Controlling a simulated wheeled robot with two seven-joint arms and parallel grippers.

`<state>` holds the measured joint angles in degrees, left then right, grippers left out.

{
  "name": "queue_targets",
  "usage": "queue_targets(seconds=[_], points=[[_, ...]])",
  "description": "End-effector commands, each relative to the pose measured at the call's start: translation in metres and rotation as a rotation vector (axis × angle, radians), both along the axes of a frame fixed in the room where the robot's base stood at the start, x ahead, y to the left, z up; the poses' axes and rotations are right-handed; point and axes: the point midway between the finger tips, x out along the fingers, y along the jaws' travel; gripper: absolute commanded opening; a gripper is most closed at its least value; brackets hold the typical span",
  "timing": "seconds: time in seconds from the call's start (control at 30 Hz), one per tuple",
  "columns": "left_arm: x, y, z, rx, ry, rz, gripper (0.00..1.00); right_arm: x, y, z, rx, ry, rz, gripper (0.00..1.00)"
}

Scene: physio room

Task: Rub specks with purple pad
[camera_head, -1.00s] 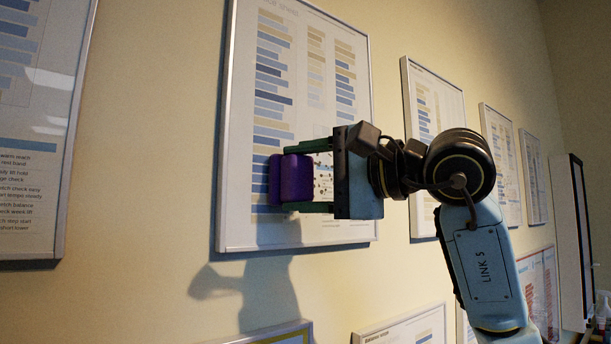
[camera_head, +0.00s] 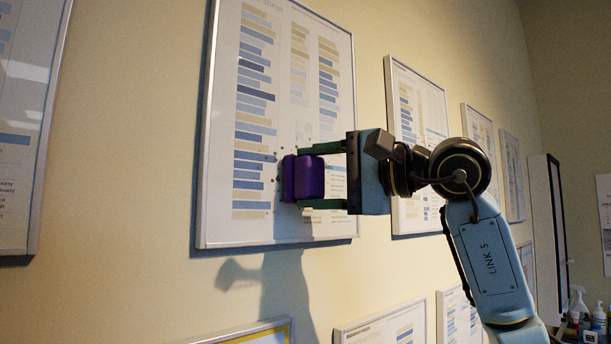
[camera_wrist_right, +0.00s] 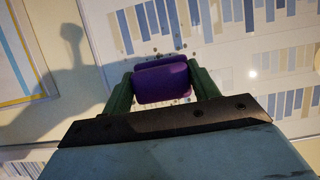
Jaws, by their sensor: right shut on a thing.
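The purple pad (camera_head: 303,178) is held between the green fingers of my right gripper (camera_head: 318,176), at the lower part of a framed chart (camera_head: 228,235) on the wall. The pad also shows in the right wrist view (camera_wrist_right: 162,82), between the fingers of the gripper (camera_wrist_right: 162,88). Small dark specks (camera_head: 279,179) show on the chart just left of the pad. More specks (camera_wrist_right: 186,50) show around the pad in the wrist view. Whether the pad touches the chart I cannot tell. The pad hides part of the chart. My left gripper is not in view.
Other framed charts hang on the wall, one to the left (camera_head: 30,130) and one to the right (camera_head: 418,130). More frames (camera_head: 385,328) hang below. Bottles (camera_head: 578,303) stand at the far lower right. Bare wall lies under the chart.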

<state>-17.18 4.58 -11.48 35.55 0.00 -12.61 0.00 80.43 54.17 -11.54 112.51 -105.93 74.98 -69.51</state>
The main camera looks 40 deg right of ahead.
Motion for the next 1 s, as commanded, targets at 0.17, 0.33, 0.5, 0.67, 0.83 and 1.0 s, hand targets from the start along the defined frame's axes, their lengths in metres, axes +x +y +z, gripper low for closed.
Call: queue_targets(seconds=[0.17,0.33,0.5,0.67,0.83,1.0], points=[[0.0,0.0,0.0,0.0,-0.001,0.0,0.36,0.002,-0.008,0.0,0.001,0.0,-0.001,0.35],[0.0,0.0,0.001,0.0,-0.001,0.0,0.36,0.003,-0.016,0.0,0.002,0.001,-0.003,0.35],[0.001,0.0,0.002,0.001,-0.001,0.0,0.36,0.006,-0.031,-0.001,0.0,0.004,-0.004,0.35],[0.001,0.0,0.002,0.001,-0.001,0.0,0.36,0.007,-0.04,0.0,0.001,0.0,-0.003,0.35],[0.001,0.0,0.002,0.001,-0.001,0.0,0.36,0.007,-0.046,0.0,0.001,0.002,-0.005,0.35],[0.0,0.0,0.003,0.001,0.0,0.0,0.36,0.008,-0.06,-0.001,0.002,0.004,-0.006,0.35]])
